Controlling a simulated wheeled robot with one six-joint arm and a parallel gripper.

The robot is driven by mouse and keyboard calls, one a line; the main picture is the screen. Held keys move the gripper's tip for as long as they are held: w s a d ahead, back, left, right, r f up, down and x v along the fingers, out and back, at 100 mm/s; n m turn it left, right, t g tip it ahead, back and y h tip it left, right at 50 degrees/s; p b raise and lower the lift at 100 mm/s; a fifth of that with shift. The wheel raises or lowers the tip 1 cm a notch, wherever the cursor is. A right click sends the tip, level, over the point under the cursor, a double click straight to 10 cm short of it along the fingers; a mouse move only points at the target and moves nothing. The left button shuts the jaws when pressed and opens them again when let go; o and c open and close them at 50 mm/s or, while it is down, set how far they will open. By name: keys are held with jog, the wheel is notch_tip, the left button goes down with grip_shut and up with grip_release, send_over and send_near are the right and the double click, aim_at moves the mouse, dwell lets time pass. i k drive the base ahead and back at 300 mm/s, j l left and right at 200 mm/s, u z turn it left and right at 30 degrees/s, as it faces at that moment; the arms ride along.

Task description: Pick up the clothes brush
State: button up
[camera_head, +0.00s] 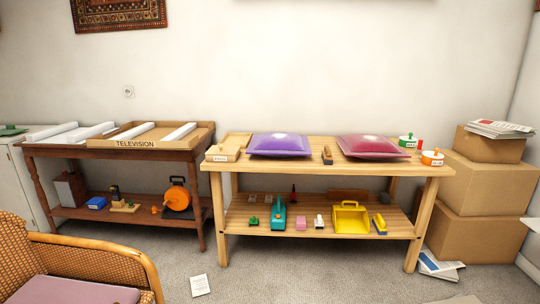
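A small wooden-backed object with a dark front end (327,155), which looks like the clothes brush, lies on the bench top between two cushions. It is too small to be certain of its bristles. It points roughly toward me, near the front edge. My gripper is not in view.
A purple cushion (280,145) and a dark red cushion (372,147) flank it on the pale wooden bench (310,166). A wicker chair (80,262) stands front left, cardboard boxes (483,195) right. Carpet before the bench is mostly clear.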

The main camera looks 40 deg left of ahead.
aim_at(327, 158)
jog(key=i+j+u, duration=0.15)
jog(key=i+u, duration=0.6)
jog(key=u, duration=0.15)
jog(key=i+j, duration=0.2)
jog(key=i, duration=0.2)
jog(key=i+j, duration=0.2)
jog(key=i, duration=0.2)
jog(key=i+j, duration=0.25)
jog(key=i, duration=0.15)
